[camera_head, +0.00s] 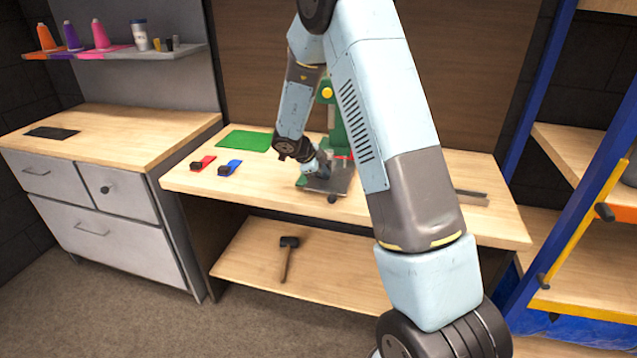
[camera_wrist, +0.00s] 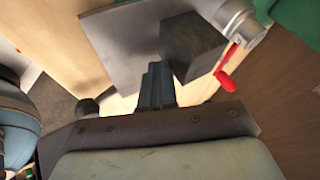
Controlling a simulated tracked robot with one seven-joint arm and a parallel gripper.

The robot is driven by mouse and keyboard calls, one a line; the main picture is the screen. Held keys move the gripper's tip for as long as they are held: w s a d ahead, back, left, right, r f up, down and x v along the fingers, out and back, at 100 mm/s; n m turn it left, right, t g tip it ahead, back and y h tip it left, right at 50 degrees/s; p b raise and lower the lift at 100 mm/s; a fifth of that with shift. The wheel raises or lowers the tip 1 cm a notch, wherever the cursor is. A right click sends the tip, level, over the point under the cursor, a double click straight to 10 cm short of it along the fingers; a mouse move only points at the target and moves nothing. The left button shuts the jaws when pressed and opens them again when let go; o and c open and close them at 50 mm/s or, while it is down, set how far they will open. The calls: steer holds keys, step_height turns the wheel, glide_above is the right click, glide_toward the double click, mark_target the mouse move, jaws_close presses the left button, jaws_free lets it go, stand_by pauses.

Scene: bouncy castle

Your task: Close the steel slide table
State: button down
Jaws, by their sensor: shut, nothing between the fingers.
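The steel slide table (camera_head: 343,185) is a flat grey plate at the foot of a green machine (camera_head: 333,122) on the workbench. A dark round knob (camera_head: 332,198) is at its front edge. In the wrist view, the steel plate (camera_wrist: 125,45) fills the upper middle, with a dark block (camera_wrist: 193,45) on it and a dark ball knob (camera_wrist: 88,108) at the left. My gripper (camera_head: 323,165) is low over the plate, its fingers (camera_wrist: 154,85) shut and empty. I cannot tell whether they touch it. My arm hides part of the machine.
A red handle (camera_wrist: 226,68) is close to my fingers on the right. The bench (camera_head: 240,187) carries a green mat (camera_head: 244,141) and small red and blue items left of the machine. A hammer (camera_head: 287,258) lies on the lower shelf.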

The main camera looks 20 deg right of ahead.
steer(key=shift+w+d, duration=0.35)
steer(key=shift+w, duration=0.2)
steer(key=shift+w+d, duration=0.3)
steer(key=shift+w, duration=0.25)
steer(key=shift+w+r, duration=0.15)
steer(key=shift+w+d+r, duration=0.1)
steer(key=shift+d, duration=0.05)
